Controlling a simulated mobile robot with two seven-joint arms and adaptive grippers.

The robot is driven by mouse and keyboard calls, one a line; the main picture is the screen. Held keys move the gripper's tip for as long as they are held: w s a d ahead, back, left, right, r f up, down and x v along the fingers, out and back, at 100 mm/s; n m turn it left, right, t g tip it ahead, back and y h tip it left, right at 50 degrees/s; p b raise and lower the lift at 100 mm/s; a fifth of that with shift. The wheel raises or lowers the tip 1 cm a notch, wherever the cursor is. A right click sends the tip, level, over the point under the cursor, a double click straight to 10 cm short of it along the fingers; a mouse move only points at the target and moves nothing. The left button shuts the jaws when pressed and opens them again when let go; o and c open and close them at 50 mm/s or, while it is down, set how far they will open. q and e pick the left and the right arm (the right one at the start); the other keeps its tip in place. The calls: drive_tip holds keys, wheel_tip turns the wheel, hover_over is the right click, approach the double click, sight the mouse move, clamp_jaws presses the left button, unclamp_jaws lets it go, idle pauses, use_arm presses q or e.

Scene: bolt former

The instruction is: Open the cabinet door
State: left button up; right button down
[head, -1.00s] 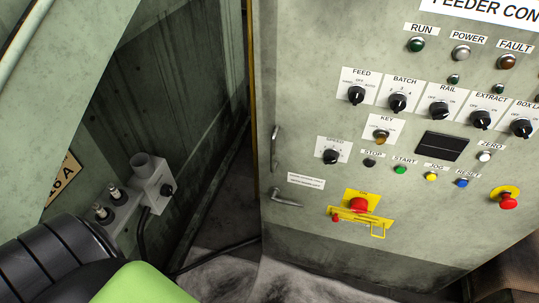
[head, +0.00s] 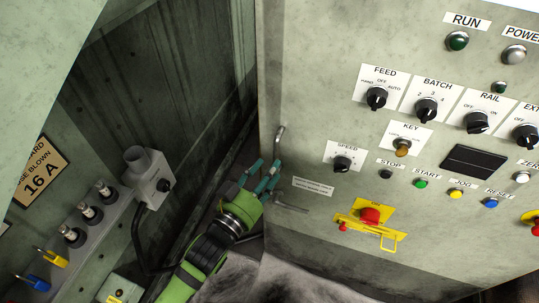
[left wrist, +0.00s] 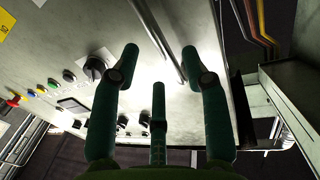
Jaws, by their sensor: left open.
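The cabinet door (head: 310,90) is the pale grey front panel with the controls, at the right of the head view. A vertical metal pull handle (head: 279,135) is near its left edge, and a lever handle (head: 292,208) sits lower. My left gripper (head: 268,172), on a green arm, is open beside the door's left edge, at the height between the two handles. Its fingertips partly hide the lower end of the pull handle. In the left wrist view the open teal fingers (left wrist: 160,62) point at the door, with a long metal bar (left wrist: 166,45) between them. I cannot tell whether they touch.
A grey socket box (head: 150,180) and a fuse strip (head: 98,228) are on the wall at left. A dark narrow gap (head: 222,150) lies between wall and cabinet.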

use_arm(q)
drive_tip(key=x, duration=0.5)
clamp_jaws()
